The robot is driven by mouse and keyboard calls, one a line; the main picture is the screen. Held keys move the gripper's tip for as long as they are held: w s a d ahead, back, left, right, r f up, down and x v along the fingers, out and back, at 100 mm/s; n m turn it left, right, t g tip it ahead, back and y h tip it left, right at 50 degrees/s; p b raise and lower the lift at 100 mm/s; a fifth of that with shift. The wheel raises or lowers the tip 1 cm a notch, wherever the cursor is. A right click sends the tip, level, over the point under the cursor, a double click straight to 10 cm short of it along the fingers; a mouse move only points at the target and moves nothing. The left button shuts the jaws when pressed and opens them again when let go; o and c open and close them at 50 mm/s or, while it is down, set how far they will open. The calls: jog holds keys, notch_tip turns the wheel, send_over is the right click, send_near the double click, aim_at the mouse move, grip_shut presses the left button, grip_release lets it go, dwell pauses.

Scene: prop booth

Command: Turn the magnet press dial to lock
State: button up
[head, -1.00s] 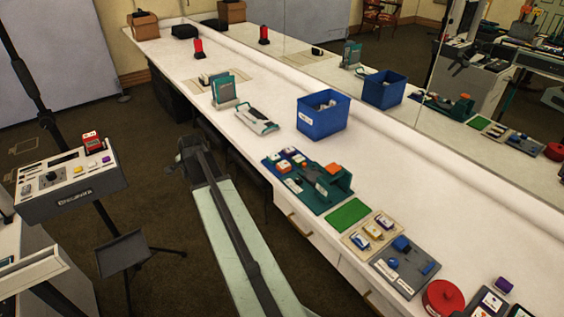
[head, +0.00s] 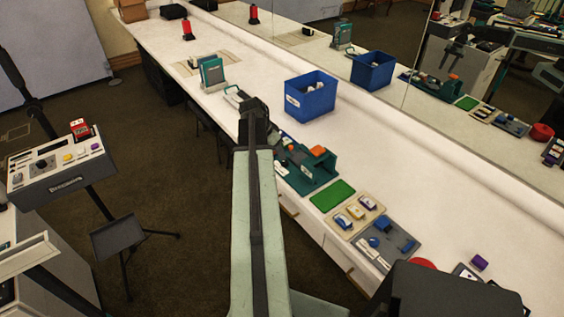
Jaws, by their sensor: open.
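The teal device with an orange part (head: 318,151), which looks like the magnet press, sits on the white counter right of my arm's far end. Its dial is too small to make out, so I cannot tell its setting. My arm hides the left part of its teal base. My gripper (head: 256,108) is at the dark far end of the arm, up and left of the press and apart from the orange part. Its fingers are hard to make out, and nothing shows held in it.
A blue bin (head: 311,97) stands behind the press. A green mat (head: 332,195), a tan tray (head: 344,226) and a grey board (head: 380,258) lie nearer on the counter. A mirror runs along the back. A control box on a stand (head: 62,181) is at left.

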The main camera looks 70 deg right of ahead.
aim_at(284, 162)
jog(key=b+x, duration=0.7)
jog(key=x, duration=0.1)
jog(key=shift+r, duration=0.1)
